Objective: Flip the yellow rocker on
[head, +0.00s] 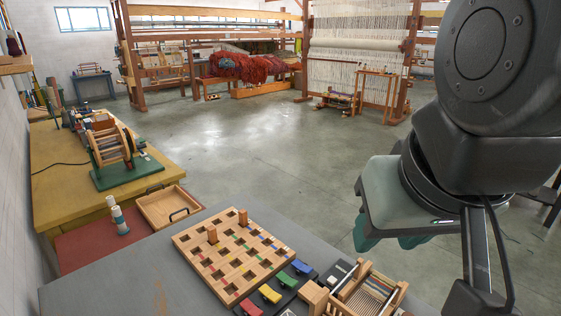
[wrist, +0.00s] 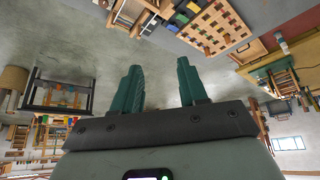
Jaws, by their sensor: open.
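The yellow rocker (head: 270,293) sits in a dark switch panel on the grey table, in a slanting row between a red rocker (head: 249,307) and a green rocker (head: 286,280). A blue rocker (head: 302,266) is at the far end. Which way the yellow rocker is tipped is too small to tell. My gripper (head: 392,241) is at the right, raised beyond the table's edge and well apart from the panel. In the wrist view my gripper (wrist: 160,90) has its two teal fingers spread with nothing between them; the panel shows small near the top.
A wooden pegboard (head: 232,252) with two upright pegs lies left of the panel. A small wooden loom (head: 366,293) stands close on its right. A wooden tray (head: 169,206) and a spool stack (head: 118,216) are behind. The grey table (head: 110,280) is bare at left.

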